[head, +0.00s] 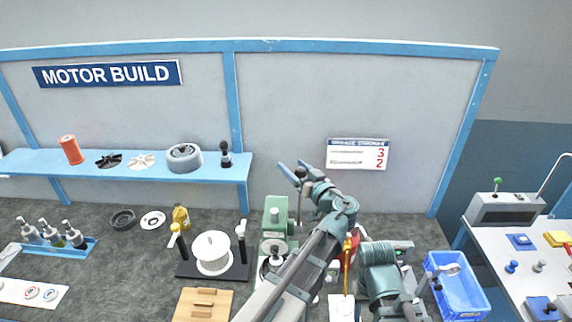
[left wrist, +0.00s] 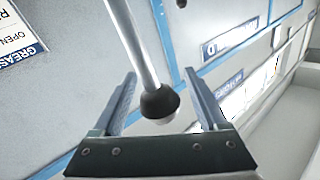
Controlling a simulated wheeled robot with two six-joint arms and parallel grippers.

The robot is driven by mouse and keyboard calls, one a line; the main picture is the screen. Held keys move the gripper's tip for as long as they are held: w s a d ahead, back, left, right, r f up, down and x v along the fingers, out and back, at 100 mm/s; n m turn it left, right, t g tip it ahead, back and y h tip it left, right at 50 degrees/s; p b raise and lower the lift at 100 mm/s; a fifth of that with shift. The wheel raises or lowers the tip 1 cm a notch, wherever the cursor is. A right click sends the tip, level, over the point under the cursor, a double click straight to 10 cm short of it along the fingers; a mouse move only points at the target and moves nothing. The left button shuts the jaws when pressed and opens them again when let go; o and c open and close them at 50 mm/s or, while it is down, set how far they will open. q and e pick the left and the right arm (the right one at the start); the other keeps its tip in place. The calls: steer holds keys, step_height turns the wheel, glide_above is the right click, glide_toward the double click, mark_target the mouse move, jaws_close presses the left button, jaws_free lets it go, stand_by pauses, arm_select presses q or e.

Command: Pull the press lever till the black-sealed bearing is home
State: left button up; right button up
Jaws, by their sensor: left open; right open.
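My left gripper (head: 291,172) is open, up above and to the right of the green press (head: 276,212) in the head view. In the left wrist view, the press lever (left wrist: 134,42), a grey rod with a black ball knob (left wrist: 160,102), reaches down between the two spread fingers. The knob appears between the open jaws, and I see no clear contact. The black-sealed bearing cannot be made out, and my left arm covers part of the press's right side. My right arm shows at lower right, its fingers not seen.
A black stand with a white spool (head: 212,252) is left of the press, with a wooden block board (head: 203,305) in front. A blue bin (head: 462,297) stands at right. A blue shelf (head: 120,167) crosses the back left. The bench between the bottle rack and stand has free room.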

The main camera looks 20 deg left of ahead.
arm_select(q)
steer(key=shift+s+d, duration=0.1)
jaws_close()
stand_by(0.3)
stand_by(1.0)
